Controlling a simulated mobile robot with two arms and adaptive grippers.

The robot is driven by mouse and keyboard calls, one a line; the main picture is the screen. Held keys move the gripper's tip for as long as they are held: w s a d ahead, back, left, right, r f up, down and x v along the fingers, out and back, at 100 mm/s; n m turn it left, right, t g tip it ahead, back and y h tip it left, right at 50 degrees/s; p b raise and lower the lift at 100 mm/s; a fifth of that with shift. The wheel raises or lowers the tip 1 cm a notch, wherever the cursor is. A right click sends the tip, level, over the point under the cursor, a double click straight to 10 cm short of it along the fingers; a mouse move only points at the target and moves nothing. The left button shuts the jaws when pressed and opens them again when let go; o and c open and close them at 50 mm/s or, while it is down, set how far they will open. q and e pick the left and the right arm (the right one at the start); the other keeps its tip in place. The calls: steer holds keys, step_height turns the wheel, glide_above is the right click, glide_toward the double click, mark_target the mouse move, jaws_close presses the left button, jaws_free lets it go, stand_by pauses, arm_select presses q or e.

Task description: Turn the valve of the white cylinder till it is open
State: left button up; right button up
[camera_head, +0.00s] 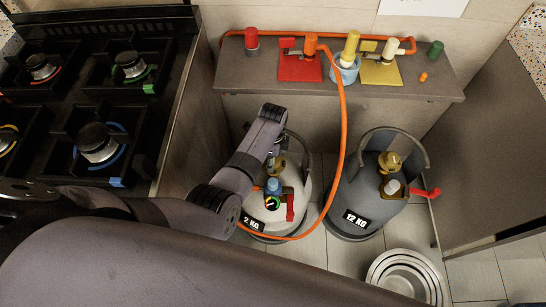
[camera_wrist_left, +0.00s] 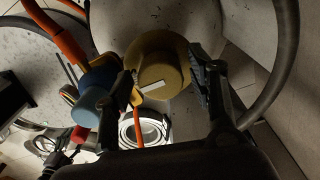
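The white cylinder (camera_head: 277,227) stands on the floor left of the grey one, its weight label partly hidden by my arm. Its brass-yellow valve knob (camera_head: 279,168) is partly covered by my left gripper (camera_head: 275,152) in the head view. In the left wrist view, the round knob (camera_wrist_left: 160,65) lies between the two spread fingers of my left gripper (camera_wrist_left: 165,92). The right finger is close to the knob's edge; I cannot tell whether it touches. A blue regulator part (camera_head: 272,186) with a gauge and red lever sits beside the knob. My right gripper is out of view.
A grey cylinder (camera_head: 352,190) stands to the right. An orange hose (camera_head: 343,125) loops down between the cylinders. A shelf (camera_head: 260,81) with coloured fittings is behind. The stove (camera_head: 165,110) is at left; nested metal pots (camera_head: 405,270) stand at lower right.

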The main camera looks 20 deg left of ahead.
arm_select(q)
steer(key=c, duration=0.9)
steer(key=shift+c, duration=0.2)
steer(key=shift+r, duration=0.1)
steer(key=shift+s+n+p, duration=0.1)
steer(key=shift+n+p, duration=0.8)
steer(key=shift+n, duration=0.2)
steer(key=n+p, duration=0.1)
steer(key=n, duration=0.1)
steer(key=shift+n, duration=0.3)
steer(key=n+p, duration=0.2)
steer(key=n, duration=0.3)
steer(key=n+p, duration=0.1)
steer(key=n, duration=0.5)
steer(key=shift+d, duration=0.1)
